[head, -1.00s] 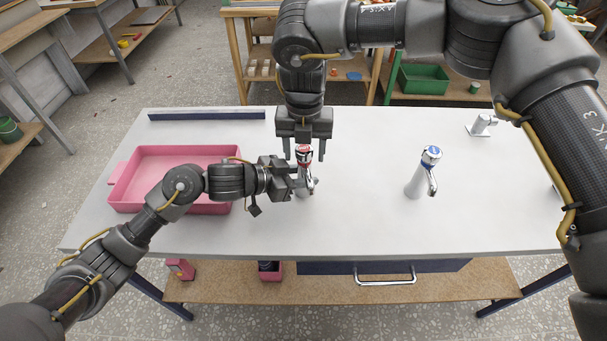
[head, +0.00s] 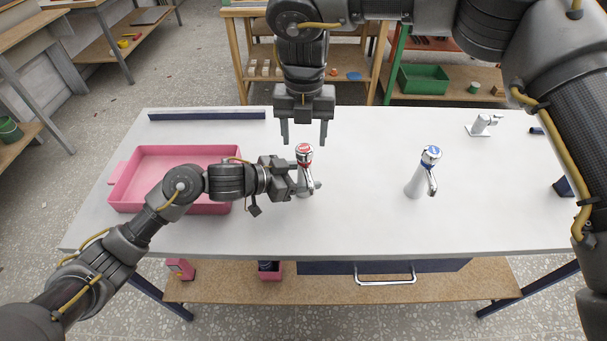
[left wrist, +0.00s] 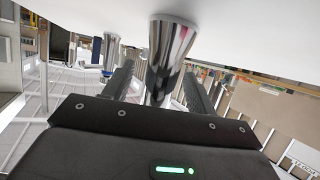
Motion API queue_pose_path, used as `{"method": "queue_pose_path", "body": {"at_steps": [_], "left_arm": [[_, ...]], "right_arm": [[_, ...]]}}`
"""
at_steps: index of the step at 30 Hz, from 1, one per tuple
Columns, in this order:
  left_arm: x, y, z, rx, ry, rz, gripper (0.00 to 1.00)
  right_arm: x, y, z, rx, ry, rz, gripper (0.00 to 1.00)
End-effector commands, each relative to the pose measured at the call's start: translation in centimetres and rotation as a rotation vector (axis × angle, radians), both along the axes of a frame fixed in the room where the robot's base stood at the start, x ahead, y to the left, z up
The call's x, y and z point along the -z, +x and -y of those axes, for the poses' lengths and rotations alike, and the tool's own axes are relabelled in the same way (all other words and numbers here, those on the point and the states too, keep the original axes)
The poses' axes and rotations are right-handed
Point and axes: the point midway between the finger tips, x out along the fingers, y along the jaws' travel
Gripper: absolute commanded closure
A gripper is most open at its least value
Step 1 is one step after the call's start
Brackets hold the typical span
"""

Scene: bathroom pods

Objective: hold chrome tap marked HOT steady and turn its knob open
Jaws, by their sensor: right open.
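The chrome tap with the red-topped knob (head: 304,149) stands upright near the middle of the white worktop; the knob's lettering is too small to read. My left gripper (head: 298,182) is at the tap's body from the left. In the left wrist view its fingers (left wrist: 158,85) lie on either side of the chrome body (left wrist: 170,50); a gap shows on the left, and I cannot tell whether they grip it. My right gripper (head: 304,140) points down, open and empty, its fingertips a little above and apart from the red knob.
A similar tap with a blue top (head: 431,154) stands to the right. A pink tray (head: 120,190) lies at the left, beneath my left arm. A small white fitting (head: 480,124) is at the back right. The worktop (head: 365,225) is clear between the taps.

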Motion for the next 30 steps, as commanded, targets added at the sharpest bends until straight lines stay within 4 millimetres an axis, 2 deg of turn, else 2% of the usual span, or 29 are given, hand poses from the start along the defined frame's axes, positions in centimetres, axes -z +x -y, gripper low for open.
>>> {"method": "queue_pose_path", "body": {"at_steps": [6,10,22,30], "left_arm": [[0.0,0.0,-0.1,-0.001,0.000,0.000,0.43],[-0.4,-0.4,-1.0,-0.001,0.001,0.001,0.43],[-3.4,-3.6,-7.5,-0.002,0.003,0.003,0.43],[-4.4,-4.8,-9.8,0.000,0.001,0.000,0.43]], "right_arm": [[0.0,0.0,0.0,0.000,0.000,0.000,0.42],[0.0,0.0,0.0,0.000,0.000,0.000,0.42],[0.0,0.0,0.0,0.000,0.000,0.000,0.42],[0.0,0.0,0.0,0.000,0.000,0.000,0.42]]}}
